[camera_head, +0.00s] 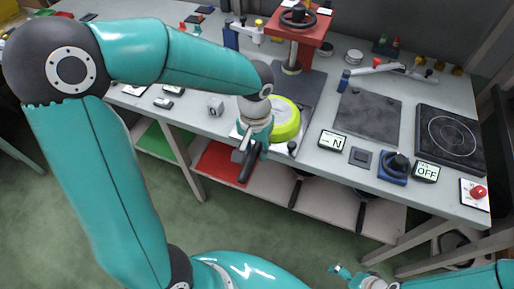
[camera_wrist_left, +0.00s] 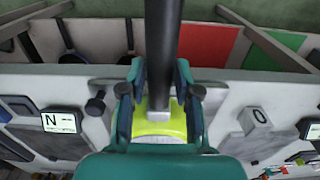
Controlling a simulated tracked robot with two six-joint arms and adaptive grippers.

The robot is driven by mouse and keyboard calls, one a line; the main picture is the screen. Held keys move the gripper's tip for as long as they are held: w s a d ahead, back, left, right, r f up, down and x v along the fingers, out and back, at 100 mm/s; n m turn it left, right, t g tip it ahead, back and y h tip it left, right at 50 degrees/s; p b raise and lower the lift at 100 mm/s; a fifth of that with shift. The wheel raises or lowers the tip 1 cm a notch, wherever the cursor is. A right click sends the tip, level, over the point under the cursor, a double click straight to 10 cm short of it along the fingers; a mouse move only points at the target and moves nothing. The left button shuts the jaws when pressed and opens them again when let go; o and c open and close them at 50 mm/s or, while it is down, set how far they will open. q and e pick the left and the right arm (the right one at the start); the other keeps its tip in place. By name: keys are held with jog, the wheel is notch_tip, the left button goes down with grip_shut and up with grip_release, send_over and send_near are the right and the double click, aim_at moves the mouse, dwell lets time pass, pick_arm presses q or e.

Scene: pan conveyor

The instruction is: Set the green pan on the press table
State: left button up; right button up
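The green pan (camera_head: 286,122), yellow-green and round, is at the front edge of the bench, in front of the red press (camera_head: 298,45) and its dark plate (camera_head: 308,90). My left gripper (camera_head: 250,150) is at the pan's handle (camera_head: 246,168), which points out over the bench edge. In the left wrist view, both fingers (camera_wrist_left: 162,85) lie against the sides of the black handle (camera_wrist_left: 164,45), close to the pan's rim (camera_wrist_left: 160,124). Whether the pan touches the surface below is hidden. My right gripper (camera_head: 355,279) is low in the head view, away from the bench; its opening is unclear.
A force display (camera_head: 332,141), a dark flat plate (camera_head: 368,115), a blue knob unit (camera_head: 394,167) and a hob (camera_head: 450,138) stand to the right. A small black knob (camera_head: 292,147) is beside the pan. A red mat (camera_head: 219,160) lies on the lower shelf.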

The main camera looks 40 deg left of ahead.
pick_arm(q)
jog(key=o, duration=0.3)
